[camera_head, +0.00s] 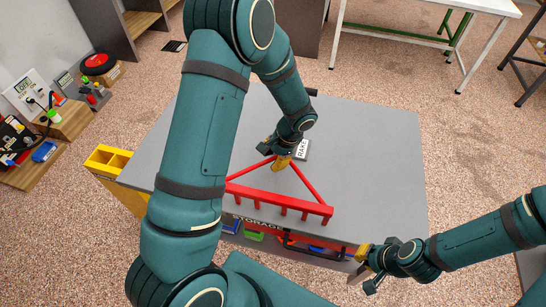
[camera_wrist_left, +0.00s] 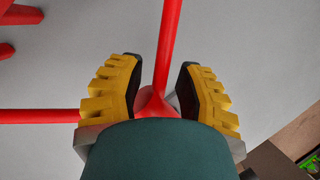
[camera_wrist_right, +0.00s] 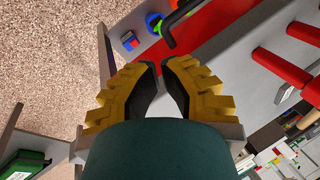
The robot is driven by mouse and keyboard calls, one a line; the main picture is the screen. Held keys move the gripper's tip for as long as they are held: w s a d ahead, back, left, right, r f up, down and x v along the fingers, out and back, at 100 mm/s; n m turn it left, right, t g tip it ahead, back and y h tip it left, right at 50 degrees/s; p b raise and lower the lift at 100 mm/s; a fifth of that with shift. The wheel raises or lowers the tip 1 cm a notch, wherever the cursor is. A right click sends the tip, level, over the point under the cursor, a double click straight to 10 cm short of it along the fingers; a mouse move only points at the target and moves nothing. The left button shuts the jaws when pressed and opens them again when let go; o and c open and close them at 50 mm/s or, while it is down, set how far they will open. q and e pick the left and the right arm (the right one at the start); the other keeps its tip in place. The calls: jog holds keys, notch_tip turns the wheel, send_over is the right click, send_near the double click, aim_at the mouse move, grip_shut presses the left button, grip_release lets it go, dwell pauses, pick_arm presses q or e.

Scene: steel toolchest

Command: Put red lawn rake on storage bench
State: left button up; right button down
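The red lawn rake (camera_head: 280,202) is over the grey top of the storage bench (camera_head: 385,170), its toothed head near the front edge labelled STORAGE. I cannot tell whether the rake touches the top. My left gripper (camera_head: 283,162) is at the hub where the rake's struts meet. In the left wrist view its yellow fingers (camera_wrist_left: 160,65) lie on both sides of the red hub (camera_wrist_left: 155,103) and appear closed on it. My left arm hides part of the rake. My right gripper (camera_head: 364,268) is empty beside the bench's front edge, its fingertips (camera_wrist_right: 161,66) nearly together.
A yellow bin (camera_head: 108,160) is at the bench's left side. Small coloured items (camera_head: 253,236) sit below the front edge. A grey RAKE label (camera_head: 303,150) is by my left gripper. The right part of the bench top is clear. A white table (camera_head: 430,8) stands behind.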

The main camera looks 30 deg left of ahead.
pick_arm(q)
jog(key=shift+r, duration=0.25)
jog(key=p+v, duration=0.2)
jog(key=v, duration=0.9)
jog(key=shift+d+r, duration=0.2)
jog(key=shift+r, duration=0.15)
jog(key=shift+f, duration=0.1)
